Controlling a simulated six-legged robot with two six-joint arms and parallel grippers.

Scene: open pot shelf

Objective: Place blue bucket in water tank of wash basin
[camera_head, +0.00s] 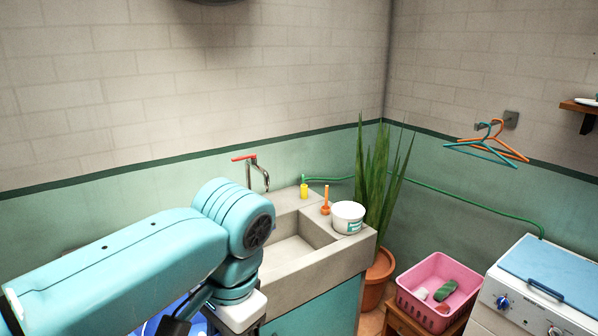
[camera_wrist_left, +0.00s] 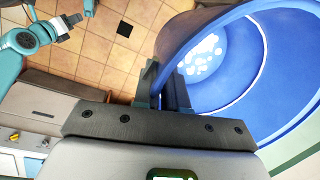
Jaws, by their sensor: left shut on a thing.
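The blue bucket (camera_wrist_left: 222,97) fills the right of the left wrist view, with white patches on its inner bottom. My left gripper (camera_wrist_left: 167,88) is shut on its rim.
A red-handled tap (camera_head: 256,170) stands behind the tank. A yellow bottle (camera_head: 304,191), an orange brush (camera_head: 326,201) and a white tub (camera_head: 347,217) stand on the basin's ledge. A potted plant (camera_head: 377,275), pink basket (camera_head: 440,285) and washing machine (camera_head: 535,290) are to the right.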

